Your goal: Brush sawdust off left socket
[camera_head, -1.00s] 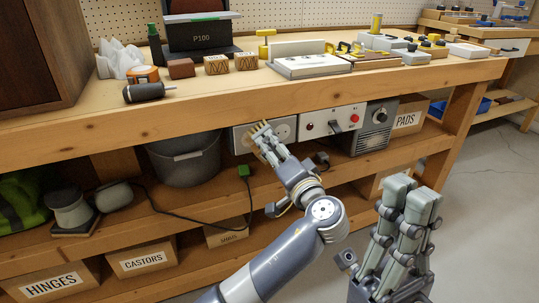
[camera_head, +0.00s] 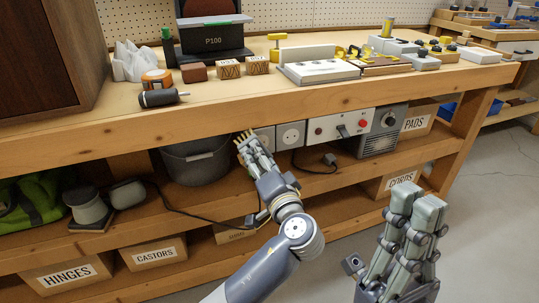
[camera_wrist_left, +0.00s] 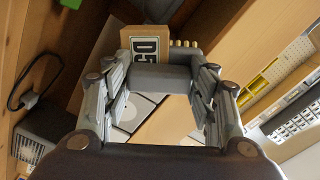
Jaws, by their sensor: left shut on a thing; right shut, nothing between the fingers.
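The socket plate hangs under the bench top in the head view. Its left socket (camera_head: 264,137) sits just right of my left gripper's fingertips, its right socket (camera_head: 291,134) is clear. My left gripper (camera_head: 253,149) is shut on a brush with pale yellow bristles (camera_head: 243,137), which point up at the plate's left end. Sawdust is too small to make out. My right gripper (camera_head: 417,196) is shut and empty, in front of the bench at lower right.
A switch box (camera_head: 340,126) and a grey vented unit (camera_head: 384,132) hang right of the sockets. A grey bucket (camera_head: 196,162) stands behind my left gripper. A black cable (camera_head: 180,208) lies along the lower shelf. The floor at right is clear.

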